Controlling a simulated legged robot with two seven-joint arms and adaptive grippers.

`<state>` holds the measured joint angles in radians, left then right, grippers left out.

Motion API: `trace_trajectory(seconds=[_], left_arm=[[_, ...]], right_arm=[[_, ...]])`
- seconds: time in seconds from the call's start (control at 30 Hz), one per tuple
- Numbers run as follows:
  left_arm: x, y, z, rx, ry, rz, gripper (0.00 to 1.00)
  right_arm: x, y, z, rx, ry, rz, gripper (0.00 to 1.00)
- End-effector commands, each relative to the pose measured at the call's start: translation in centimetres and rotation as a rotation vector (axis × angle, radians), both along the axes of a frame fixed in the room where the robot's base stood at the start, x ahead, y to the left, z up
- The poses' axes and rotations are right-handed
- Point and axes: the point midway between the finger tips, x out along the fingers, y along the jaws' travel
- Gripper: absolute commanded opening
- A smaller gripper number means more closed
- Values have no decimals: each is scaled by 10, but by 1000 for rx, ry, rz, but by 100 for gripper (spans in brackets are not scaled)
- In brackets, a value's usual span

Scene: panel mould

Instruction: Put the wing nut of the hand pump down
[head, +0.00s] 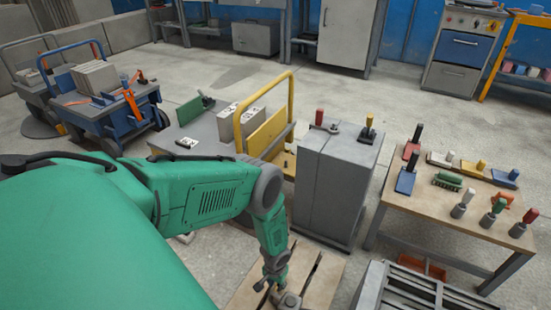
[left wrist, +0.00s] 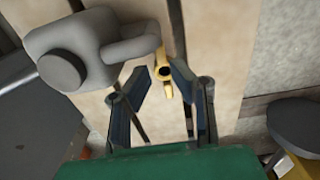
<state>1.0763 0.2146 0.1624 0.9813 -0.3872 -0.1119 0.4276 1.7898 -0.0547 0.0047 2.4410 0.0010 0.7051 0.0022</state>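The wing nut (left wrist: 163,72) is small and gold-coloured, with a short stem. In the left wrist view it shows between my left gripper's fingertips (left wrist: 161,70), with gaps to both fingers. It is by the end of a grey arm on a rounded grey body, which looks like the hand pump (left wrist: 82,48). Whether the nut touches the pump I cannot tell. My left gripper (head: 276,285) is open, low over a pale slatted board (head: 322,280) in the head view. The nut is too small to make out there. My right gripper is not in view.
A grey cabinet (head: 325,185) stands just beyond the board. A wooden table (head: 430,210) with several tools is at the right. A grey slatted crate (head: 405,295) stands near the front. A cart with a yellow frame (head: 240,130) is behind my left arm.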

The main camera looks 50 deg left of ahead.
Motion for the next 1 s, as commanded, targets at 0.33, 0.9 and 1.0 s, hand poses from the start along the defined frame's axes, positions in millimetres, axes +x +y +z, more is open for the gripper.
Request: trace_trajectory(seconds=[0.33, 0.9, 1.0], left_arm=[[0, 0, 53, 0, 1, -1, 19], [-58, -95, 158, -109, -30, -165, 19], [-82, -104, 196, -106, -38, -212, 19]], right_arm=[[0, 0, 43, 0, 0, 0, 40], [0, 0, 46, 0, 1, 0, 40], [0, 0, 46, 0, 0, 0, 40]])
